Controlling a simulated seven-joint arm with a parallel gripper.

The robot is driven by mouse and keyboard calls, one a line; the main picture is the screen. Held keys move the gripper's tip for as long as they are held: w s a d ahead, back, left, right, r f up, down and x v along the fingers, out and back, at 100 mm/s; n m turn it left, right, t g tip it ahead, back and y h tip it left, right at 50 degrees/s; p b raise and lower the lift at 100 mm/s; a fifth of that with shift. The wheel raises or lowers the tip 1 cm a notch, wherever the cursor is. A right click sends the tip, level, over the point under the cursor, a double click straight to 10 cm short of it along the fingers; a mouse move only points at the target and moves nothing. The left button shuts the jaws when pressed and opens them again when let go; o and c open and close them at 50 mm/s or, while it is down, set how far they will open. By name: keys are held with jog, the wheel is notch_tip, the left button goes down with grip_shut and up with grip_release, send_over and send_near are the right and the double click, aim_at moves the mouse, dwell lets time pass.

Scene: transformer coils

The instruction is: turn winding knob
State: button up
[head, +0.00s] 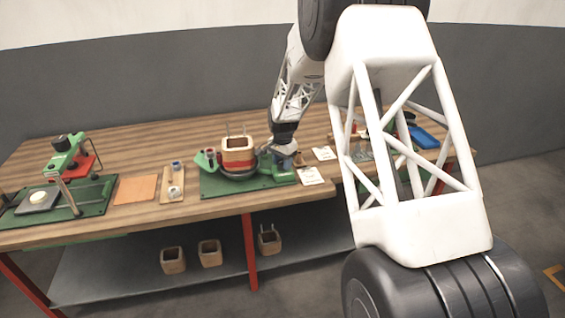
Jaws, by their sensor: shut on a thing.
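The winding machine stands on a green base plate (220,188) at the middle of the bench's front edge. A square wooden coil former (237,147) with a red band sits upright on its dark round turntable. My gripper (284,158) reaches down over the green housing (281,171) at the right side of the machine. It is shut at the spot of the winding knob, beside the former and apart from it. The knob itself is hidden behind the fingers, and the fingertips are too small to see clearly.
A green press (64,157) stands at the left, with an orange sheet (136,189) and a wooden strip (173,184) beside it. White cards (311,176) lie right of the machine. A blue tray (424,137) is at the right. Several wooden formers (173,261) stand on the lower shelf.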

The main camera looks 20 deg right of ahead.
aim_at(282, 161)
jog(key=o, duration=0.9)
jog(key=shift+r, duration=0.1)
jog(key=shift+r, duration=3.8)
